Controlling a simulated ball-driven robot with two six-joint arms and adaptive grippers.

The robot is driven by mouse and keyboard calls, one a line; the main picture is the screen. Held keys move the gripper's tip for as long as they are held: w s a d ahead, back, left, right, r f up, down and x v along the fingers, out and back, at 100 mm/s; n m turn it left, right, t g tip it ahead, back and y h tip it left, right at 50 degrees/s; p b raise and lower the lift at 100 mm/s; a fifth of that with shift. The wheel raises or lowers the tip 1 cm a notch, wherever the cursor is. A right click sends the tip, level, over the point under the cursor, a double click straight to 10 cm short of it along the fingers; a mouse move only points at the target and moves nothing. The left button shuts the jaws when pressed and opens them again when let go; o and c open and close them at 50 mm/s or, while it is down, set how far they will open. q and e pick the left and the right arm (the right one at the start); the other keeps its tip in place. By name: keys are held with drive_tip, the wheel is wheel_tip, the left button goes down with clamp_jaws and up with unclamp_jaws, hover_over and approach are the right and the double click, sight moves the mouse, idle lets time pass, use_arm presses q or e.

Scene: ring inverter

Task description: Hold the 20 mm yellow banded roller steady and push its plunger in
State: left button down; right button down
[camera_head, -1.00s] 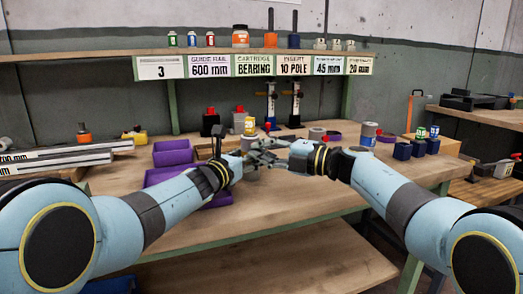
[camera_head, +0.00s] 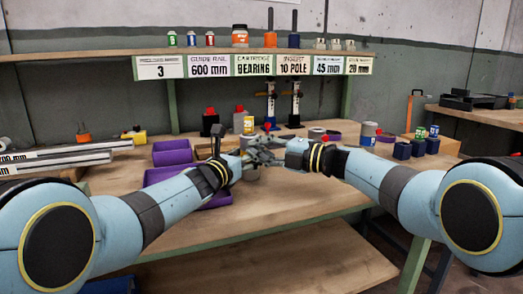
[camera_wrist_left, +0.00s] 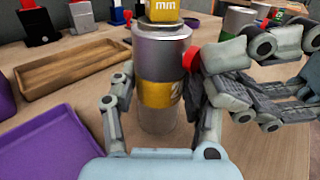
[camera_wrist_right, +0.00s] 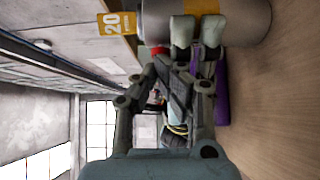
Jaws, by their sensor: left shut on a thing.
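The yellow banded roller (camera_wrist_left: 160,48) stands upright as a grey cylinder with a yellow band and a yellow "mm" label on top. My left gripper (camera_wrist_left: 160,112) is shut around its lower part. A red plunger (camera_wrist_left: 192,60) sticks out of its right side. My right gripper (camera_wrist_right: 198,32) has its fingertips together at the roller's side, close to the plunger; contact is unclear. The roller lies across the top of the right wrist view (camera_wrist_right: 250,20), its label reading "20". In the head view, the grippers meet around the roller, mostly hiding its body below the label (camera_head: 249,124).
Purple bins (camera_head: 172,153) stand left of my left gripper. Red-topped blocks stand further back, and cans and dark blue holders (camera_head: 402,150) stand to the right. The front of the bench is clear.

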use_arm(q)
drive_tip(key=shift+s+d+f, duration=0.1)
drive_tip(key=shift+d, duration=0.15)
use_arm(e)
drive_tip(key=shift+w+d+r, duration=0.1)
drive_tip(key=shift+w+r, duration=0.05)
drive_tip(key=shift+r, duration=0.05)
use_arm(q)
drive_tip(key=shift+a, duration=0.15)
use_arm(e)
drive_tip(key=v, duration=0.8)
drive_tip(key=shift+f, duration=0.2)
use_arm(q)
drive_tip(key=c, duration=0.6)
unclamp_jaws()
drive_tip(key=shift+o, duration=0.2)
